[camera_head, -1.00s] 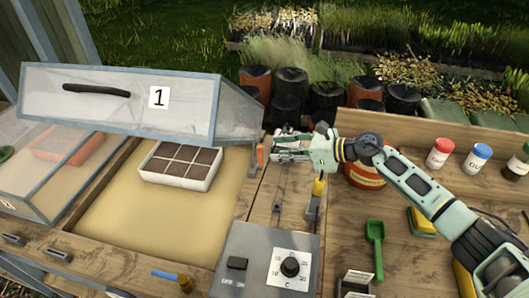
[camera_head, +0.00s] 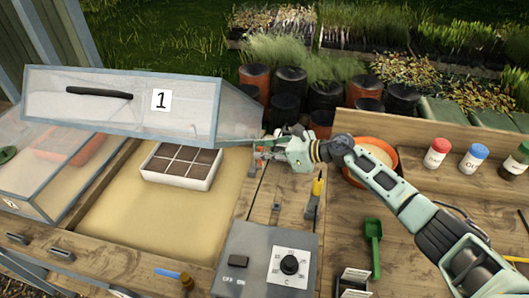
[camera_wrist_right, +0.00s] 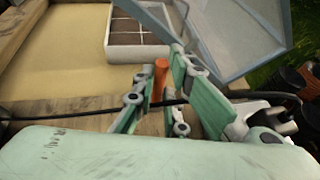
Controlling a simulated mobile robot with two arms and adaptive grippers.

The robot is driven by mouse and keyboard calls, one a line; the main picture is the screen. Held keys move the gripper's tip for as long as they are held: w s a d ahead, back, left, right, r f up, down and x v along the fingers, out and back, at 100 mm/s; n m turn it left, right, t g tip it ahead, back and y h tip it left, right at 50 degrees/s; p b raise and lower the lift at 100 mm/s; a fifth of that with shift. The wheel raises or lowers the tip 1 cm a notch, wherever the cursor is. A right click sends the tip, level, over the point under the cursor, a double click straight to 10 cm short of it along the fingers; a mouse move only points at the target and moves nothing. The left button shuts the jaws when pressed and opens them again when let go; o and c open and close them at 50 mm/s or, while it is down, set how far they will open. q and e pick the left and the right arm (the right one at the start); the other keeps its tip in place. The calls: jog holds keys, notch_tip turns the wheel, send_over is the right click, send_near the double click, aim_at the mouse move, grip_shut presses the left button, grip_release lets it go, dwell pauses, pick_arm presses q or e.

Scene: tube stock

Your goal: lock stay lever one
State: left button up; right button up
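The lid marked 1 (camera_head: 120,103) stands raised over the bed in the head view. An orange lever (camera_wrist_right: 160,78) stands upright in the right wrist view, near the lid's right end. My right gripper (camera_wrist_right: 160,98) is open, with its green fingers on either side of the orange lever. A gap shows at the fingers, and I cannot tell whether either one touches it. In the head view my right gripper (camera_head: 266,150) is at the right edge of the bed and largely hides the lever. My left gripper is not in view.
A seed tray (camera_head: 182,164) lies on the sand under the lid. An orange pot (camera_head: 372,160) stands behind my right arm. A black cable crosses the wrist view.

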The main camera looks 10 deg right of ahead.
grip_shut()
jog(key=shift+s+a+f+n+t+b, duration=0.1)
jog(key=shift+s+f+n+t+b, duration=0.2)
jog(key=shift+b, duration=0.3)
jog(key=shift+s+a+n+t+b, duration=0.1)
jog(key=shift+s+n+t+b, duration=0.25)
jog(key=shift+b, duration=0.3)
jog(key=shift+s+a+r+n, duration=0.1)
jog(key=shift+s+r+n, duration=0.05)
jog(key=shift+s+n, duration=0.1)
jog(key=shift+w, duration=0.1)
